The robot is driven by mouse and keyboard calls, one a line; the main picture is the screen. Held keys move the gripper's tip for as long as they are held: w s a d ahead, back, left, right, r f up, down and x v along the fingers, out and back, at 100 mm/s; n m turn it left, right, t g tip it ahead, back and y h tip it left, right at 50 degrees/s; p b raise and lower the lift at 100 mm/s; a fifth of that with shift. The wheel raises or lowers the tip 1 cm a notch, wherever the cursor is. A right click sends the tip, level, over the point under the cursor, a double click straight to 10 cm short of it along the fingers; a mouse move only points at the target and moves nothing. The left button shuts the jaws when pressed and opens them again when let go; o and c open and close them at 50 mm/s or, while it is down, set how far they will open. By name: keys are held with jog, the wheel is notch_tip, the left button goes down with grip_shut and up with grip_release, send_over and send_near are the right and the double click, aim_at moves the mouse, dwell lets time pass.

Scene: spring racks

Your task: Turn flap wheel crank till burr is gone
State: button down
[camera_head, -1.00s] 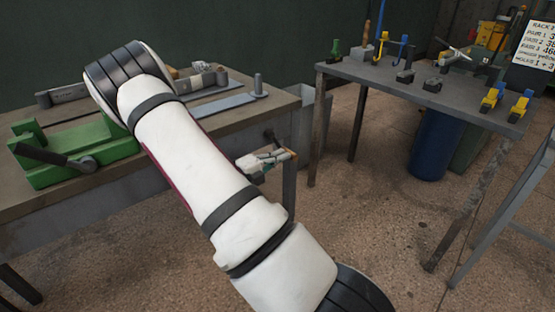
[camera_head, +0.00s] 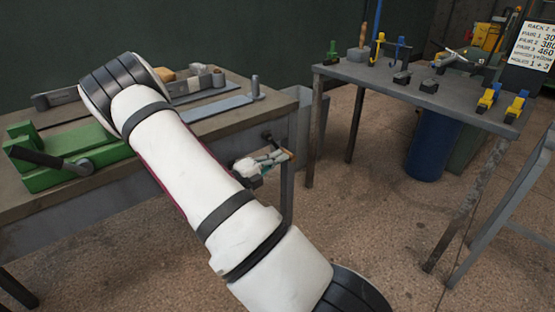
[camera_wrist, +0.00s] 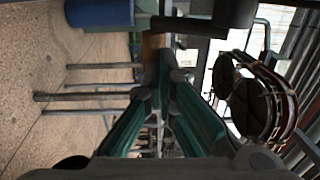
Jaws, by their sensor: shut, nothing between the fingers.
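A dark crank arm (camera_head: 267,138) stands out from the bench's right end in the head view. A small orange-brown piece (camera_head: 290,154), perhaps its handle, shows at my fingertips. My gripper (camera_head: 275,160) is beside the crank, just off the bench's end, its fingers pointing right. In the wrist view my gripper's (camera_wrist: 163,68) green fingers are shut and empty. The brown piece (camera_wrist: 150,45) is right at the fingertips; I cannot tell whether they touch. A dark bar (camera_wrist: 190,25) lies beyond them. I cannot make out the flap wheel or burr for certain.
The bench (camera_head: 225,127) holds a green vise-like fixture (camera_head: 70,160) and a flat grey plate (camera_head: 215,106). A grey rack table (camera_head: 340,72) with small fixtures stands at right, a blue drum (camera_head: 432,147) beneath. Round dark-faced parts (camera_wrist: 250,95) lie close right of the fingers in the wrist view.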

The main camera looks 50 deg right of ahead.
aim_at(287, 152)
jog(key=shift+d+h, duration=0.1)
jog(key=shift+h, duration=0.2)
jog(key=d+h+b, duration=0.1)
jog(key=h, duration=0.1)
jog(key=d+g+h+b, duration=0.1)
jog(key=h, duration=0.2)
jog(key=d+r+g+h+b, duration=0.1)
jog(key=h, duration=0.2)
jog(key=shift+s+d, duration=0.2)
jog(key=shift+s, duration=0.2)
jog(key=shift+r, duration=0.25)
jog(key=r+p, duration=0.1)
jog(key=d+r+p, duration=0.1)
jog(key=r+p, duration=0.1)
jog(key=shift+s+d+r+g, duration=0.1)
jog(key=shift+s+d+g, duration=0.15)
jog(key=shift+d+g, duration=0.1)
jog(key=shift+r, duration=0.2)
